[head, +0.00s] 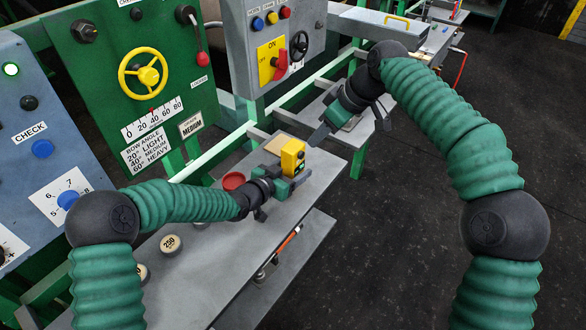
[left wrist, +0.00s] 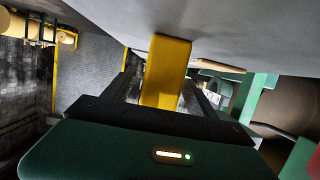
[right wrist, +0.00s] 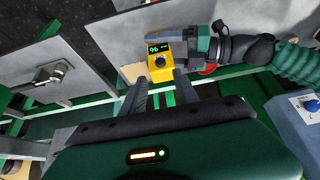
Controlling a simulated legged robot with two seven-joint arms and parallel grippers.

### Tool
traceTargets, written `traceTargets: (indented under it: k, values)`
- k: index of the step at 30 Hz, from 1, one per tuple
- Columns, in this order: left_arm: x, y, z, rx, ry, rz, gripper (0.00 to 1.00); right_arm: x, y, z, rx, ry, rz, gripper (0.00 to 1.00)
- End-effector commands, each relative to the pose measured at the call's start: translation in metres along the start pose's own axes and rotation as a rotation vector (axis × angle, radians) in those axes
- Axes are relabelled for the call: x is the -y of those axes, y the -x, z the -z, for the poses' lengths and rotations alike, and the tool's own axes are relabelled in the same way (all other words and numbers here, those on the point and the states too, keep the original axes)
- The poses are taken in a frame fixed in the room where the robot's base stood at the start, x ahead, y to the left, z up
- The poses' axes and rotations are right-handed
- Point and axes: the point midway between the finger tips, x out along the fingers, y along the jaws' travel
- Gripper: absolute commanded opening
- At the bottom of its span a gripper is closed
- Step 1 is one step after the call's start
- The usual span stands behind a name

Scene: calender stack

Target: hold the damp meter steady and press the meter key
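The yellow damp meter (head: 293,153) is at my left gripper (head: 296,182), over the far end of the grey bench. In the left wrist view, the meter's yellow body (left wrist: 166,70) sits between the two fingers, which are closed on it. In the right wrist view, the meter (right wrist: 156,67) shows a dark display with lit green characters and a round dark key (right wrist: 159,62) on its yellow face. My right gripper (right wrist: 161,84) has its fingers apart and empty, just short of the meter. I cannot tell whether the meter touches the bench.
The grey bench (head: 215,262) carries a red dish (head: 233,181), round weights (head: 170,243) and a tan pad (head: 278,145) near the meter. Green and grey control panels (head: 125,85) stand behind. A second grey table (head: 357,137) lies beyond a gap. The dark floor at right is clear.

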Motion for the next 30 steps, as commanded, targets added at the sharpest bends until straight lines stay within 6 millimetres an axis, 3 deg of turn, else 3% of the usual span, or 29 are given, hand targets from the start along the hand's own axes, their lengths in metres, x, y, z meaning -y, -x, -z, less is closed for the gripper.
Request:
traceTargets:
  k: [2,15,19,27,30]
  values:
    - [0.0001,0.0001,0.0,0.0,0.0,0.0,0.56,-0.0001,-0.0001,0.0,0.0,0.0,0.0,0.36]
    - [0.0003,0.0004,0.0,0.0,0.0,0.0,0.0,-0.0001,-0.0002,0.0,0.0,0.0,0.0,0.36]
    - [0.0003,0.0004,0.0,0.0,0.0,0.0,0.0,-0.0001,-0.0001,0.0,0.0,0.0,0.0,0.36]
    - [0.0003,0.0004,0.0,0.0,0.0,0.0,0.0,-0.0001,-0.0001,0.0,0.0,0.0,0.0,0.01]
    - [0.0003,0.0004,0.0001,0.0,0.0,0.0,0.0,-0.0001,-0.0001,0.0,0.0,0.0,0.0,0.0]
